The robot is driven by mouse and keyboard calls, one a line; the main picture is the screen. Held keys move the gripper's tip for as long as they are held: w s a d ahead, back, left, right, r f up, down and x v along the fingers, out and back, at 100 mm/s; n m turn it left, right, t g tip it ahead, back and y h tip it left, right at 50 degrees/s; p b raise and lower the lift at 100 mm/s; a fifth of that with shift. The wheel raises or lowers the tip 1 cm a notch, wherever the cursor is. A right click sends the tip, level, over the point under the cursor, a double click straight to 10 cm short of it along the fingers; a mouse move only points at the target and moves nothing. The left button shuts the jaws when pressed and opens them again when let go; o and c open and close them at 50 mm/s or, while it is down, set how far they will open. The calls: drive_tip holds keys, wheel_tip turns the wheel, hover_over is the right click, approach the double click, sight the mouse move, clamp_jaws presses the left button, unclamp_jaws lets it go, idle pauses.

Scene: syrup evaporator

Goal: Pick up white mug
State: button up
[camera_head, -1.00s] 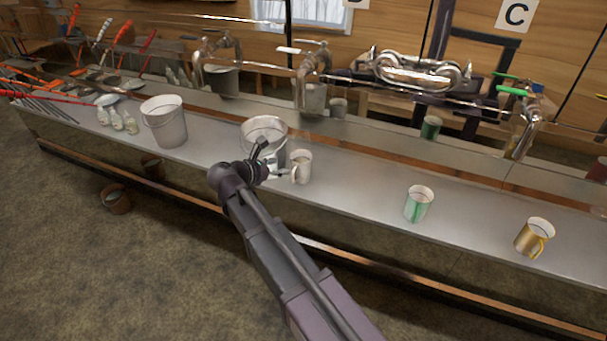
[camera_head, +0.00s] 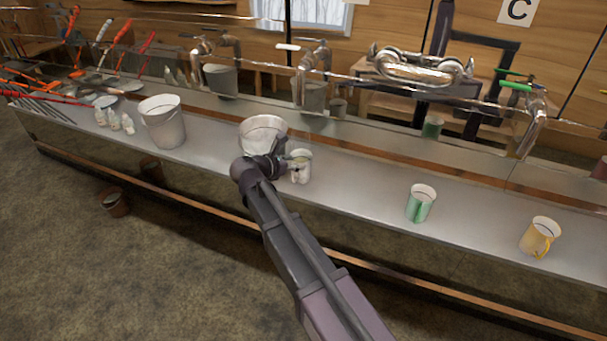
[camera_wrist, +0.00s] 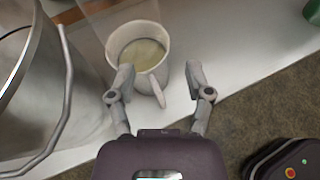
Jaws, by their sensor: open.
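The white mug (camera_head: 303,164) stands upright on the metal counter, just right of a metal bucket. In the wrist view the white mug (camera_wrist: 139,46) holds a pale yellowish liquid or shows a tinted inside, and its handle points toward my gripper. My gripper (camera_wrist: 160,82) is open, with one finger by the mug's near side and the other to the right of the mug; the handle lies between them. The fingers are not closed on anything. In the head view my gripper (camera_head: 284,164) is at the mug's left, partly hidden by my wrist.
A metal bucket (camera_wrist: 22,75) with a wire handle stands close on the left. Another bucket (camera_head: 163,125) is farther left. A green mug (camera_head: 420,205) and a yellow mug (camera_head: 540,238) stand to the right on the counter (camera_head: 365,190). Taps and pipes run behind.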

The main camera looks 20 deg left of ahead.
drive_tip(key=shift+w+d+f, duration=0.3)
drive_tip(key=shift+w, duration=0.3)
drive_tip(key=b, duration=0.2)
hover_over(308, 180)
drive_tip(key=shift+w+a+f, duration=0.1)
drive_tip(key=shift+w+f, duration=0.1)
drive_tip(key=shift+f, duration=0.3)
drive_tip(key=shift+w+f, duration=0.15)
drive_tip(key=shift+f, duration=0.35)
clamp_jaws()
